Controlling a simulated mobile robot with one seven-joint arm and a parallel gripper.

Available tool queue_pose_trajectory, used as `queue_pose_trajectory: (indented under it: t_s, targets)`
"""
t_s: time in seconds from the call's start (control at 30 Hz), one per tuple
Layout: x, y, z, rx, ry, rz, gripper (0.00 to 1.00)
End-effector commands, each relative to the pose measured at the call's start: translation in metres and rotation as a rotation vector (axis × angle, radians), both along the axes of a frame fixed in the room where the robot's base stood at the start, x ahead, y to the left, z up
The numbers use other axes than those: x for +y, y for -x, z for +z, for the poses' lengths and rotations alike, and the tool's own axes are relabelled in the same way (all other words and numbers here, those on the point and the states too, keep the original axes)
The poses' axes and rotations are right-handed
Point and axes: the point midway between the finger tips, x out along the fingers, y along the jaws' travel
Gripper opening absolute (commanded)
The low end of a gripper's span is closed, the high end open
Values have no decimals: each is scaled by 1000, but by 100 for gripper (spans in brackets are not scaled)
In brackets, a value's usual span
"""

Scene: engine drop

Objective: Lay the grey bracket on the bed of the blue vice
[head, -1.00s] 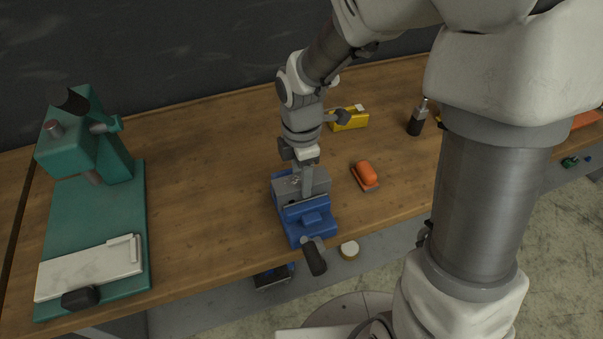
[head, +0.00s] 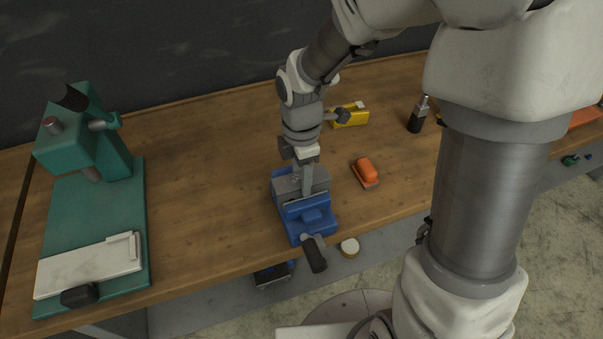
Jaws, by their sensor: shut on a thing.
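The blue vice (head: 313,226) stands at the front edge of the wooden bench, its handle hanging over the edge. My gripper (head: 306,178) points down over the vice's bed, behind its front jaw. It is shut on the grey bracket (head: 319,180), which is low in the vice, at or just above the bed. The fingers hide part of the bracket, and grey on grey makes its outline hard to read. I cannot tell whether it touches the bed.
An orange-topped block (head: 367,170) lies right of the vice. A yellow object (head: 352,118) and a dark bottle (head: 417,118) are farther back. A teal press (head: 95,150) stands at the left. The bench between press and vice is clear.

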Motion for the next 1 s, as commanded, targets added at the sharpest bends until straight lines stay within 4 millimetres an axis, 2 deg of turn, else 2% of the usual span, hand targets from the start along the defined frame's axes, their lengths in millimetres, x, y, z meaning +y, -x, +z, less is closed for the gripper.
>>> queue_pose_trajectory:
  t_s: [0.33,0.37,0.53,0.83,1.0]
  targets:
    - [0,0,-7,-1,0,0,0]
    - [0,0,-7,-1,0,0,58]
    - [0,0,-6,-1,0,0,89]
    - [0,0,-6,1,0,0,90]
    - [0,-1,9,-3,0,-1,90]
